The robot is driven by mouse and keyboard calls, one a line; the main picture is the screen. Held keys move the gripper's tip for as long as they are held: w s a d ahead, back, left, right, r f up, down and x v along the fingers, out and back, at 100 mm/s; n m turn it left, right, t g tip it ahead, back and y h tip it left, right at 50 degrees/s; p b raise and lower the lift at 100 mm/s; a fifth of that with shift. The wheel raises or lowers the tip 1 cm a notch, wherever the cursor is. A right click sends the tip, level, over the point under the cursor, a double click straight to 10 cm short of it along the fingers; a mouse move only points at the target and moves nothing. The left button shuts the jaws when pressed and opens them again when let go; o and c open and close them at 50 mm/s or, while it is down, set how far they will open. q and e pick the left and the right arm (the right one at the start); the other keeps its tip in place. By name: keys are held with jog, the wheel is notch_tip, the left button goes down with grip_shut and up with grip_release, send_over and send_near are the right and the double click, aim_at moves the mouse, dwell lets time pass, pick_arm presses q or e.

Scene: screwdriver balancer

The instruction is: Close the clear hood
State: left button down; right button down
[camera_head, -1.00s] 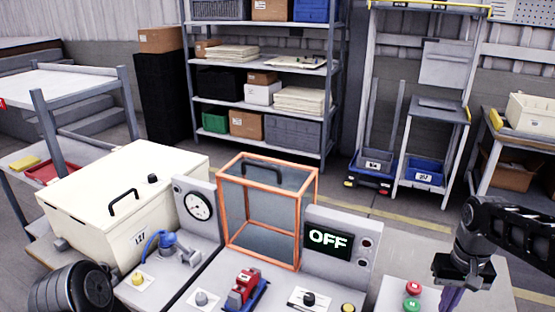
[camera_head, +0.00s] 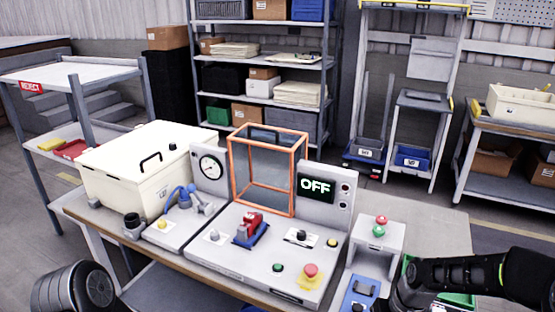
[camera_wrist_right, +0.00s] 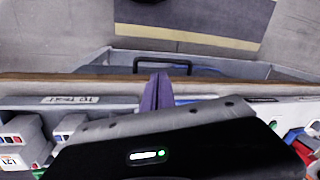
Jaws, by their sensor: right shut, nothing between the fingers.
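The clear hood (camera_head: 268,170) has an orange frame and grey see-through panels. It stands raised at the back of the grey machine (camera_head: 215,262), between a dial gauge (camera_head: 210,167) and a display reading OFF (camera_head: 315,186). It is behind the red and blue fixture (camera_head: 249,228), not over it. My right gripper shows in the right wrist view with its purple fingers (camera_wrist_right: 157,92) together and empty. In the head view its arm comes in at the lower right, well away from the hood, and the fingertips are not clear. My left gripper is out of view.
A cream box (camera_head: 145,172) stands left of the machine. A red emergency button (camera_head: 310,270) is at its front right. A small stand with red and green buttons (camera_head: 380,230) is to the right, above a blue tray (camera_head: 357,294). Shelves stand behind.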

jog(key=s+a+f+y, duration=0.2)
jog(key=s+a+f, duration=0.5)
jog(key=a+f, duration=0.45)
jog(key=s+a+f, duration=0.3)
jog(key=s, duration=0.3)
jog(key=s+a+f, duration=0.3)
jog(key=s+f, duration=0.1)
jog(key=s, duration=0.3)
jog(key=shift+a, duration=0.35)
jog(key=shift+w+f, duration=0.1)
